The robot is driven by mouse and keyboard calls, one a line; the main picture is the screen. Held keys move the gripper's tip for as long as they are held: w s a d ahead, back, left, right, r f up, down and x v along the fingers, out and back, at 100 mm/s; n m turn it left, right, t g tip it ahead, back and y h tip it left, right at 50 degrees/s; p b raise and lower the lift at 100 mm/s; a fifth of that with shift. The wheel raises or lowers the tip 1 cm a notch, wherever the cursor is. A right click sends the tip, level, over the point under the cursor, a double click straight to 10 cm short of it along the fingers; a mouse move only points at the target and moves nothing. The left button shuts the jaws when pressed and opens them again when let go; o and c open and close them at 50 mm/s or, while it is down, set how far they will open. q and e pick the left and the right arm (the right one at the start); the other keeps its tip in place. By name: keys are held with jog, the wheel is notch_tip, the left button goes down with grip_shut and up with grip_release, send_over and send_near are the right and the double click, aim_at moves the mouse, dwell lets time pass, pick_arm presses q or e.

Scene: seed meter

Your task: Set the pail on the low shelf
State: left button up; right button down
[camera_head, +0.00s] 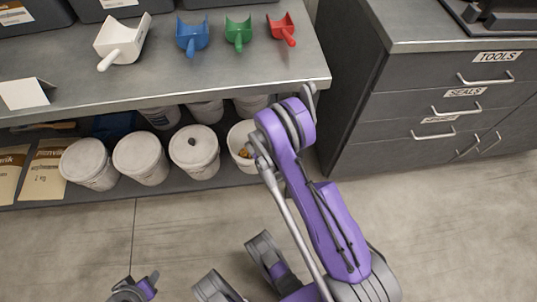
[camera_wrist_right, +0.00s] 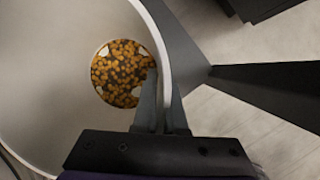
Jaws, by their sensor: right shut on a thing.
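The pail (camera_head: 240,145) is white and open-topped, with orange seeds at its bottom. In the head view it is at the right end of the low shelf (camera_head: 210,185), partly hidden behind my right arm. I cannot tell whether it rests on the shelf. In the right wrist view the pail (camera_wrist_right: 60,80) fills the left side, with orange and dark seeds (camera_wrist_right: 122,72) inside. My right gripper (camera_wrist_right: 162,100) is shut on the pail's rim, one finger inside the wall and one outside.
Several lidded white tubs (camera_head: 140,158) stand left of the pail, with paper bags (camera_head: 45,172) further left. The worktop above holds white, blue (camera_head: 192,36), green and red scoops. A grey drawer cabinet (camera_head: 430,100) stands right. Open floor lies in front.

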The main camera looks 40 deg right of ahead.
jog(key=c, duration=1)
grip_release()
jog(key=s+a+r+m+y+p, duration=0.1)
jog(key=s+a+r+m, duration=0.25)
jog(key=r, duration=0.55)
jog(key=s+a+r+m+t+p, duration=0.1)
jog(key=s+a+r+m, duration=0.2)
jog(key=r, duration=0.6)
jog(key=s+a+r+m+y+p, duration=0.1)
jog(key=s+a+r+m, duration=0.15)
jog(key=a+r, duration=0.45)
jog(key=s+a+r+m, duration=0.1)
jog(key=s+r+m, duration=0.1)
jog(key=s+m, duration=0.2)
jog(key=s+a+r+m+t+y, duration=0.1)
jog(key=s+a+r+m, duration=0.1)
jog(key=s+r+m, duration=0.1)
jog(key=s+a+r+m+y, duration=0.1)
jog(key=s+r+m, duration=0.2)
jog(key=s+m, duration=0.1)
jog(key=shift+s+a+m, duration=0.35)
jog(key=shift+s+m, duration=0.05)
jog(key=shift+s, duration=0.35)
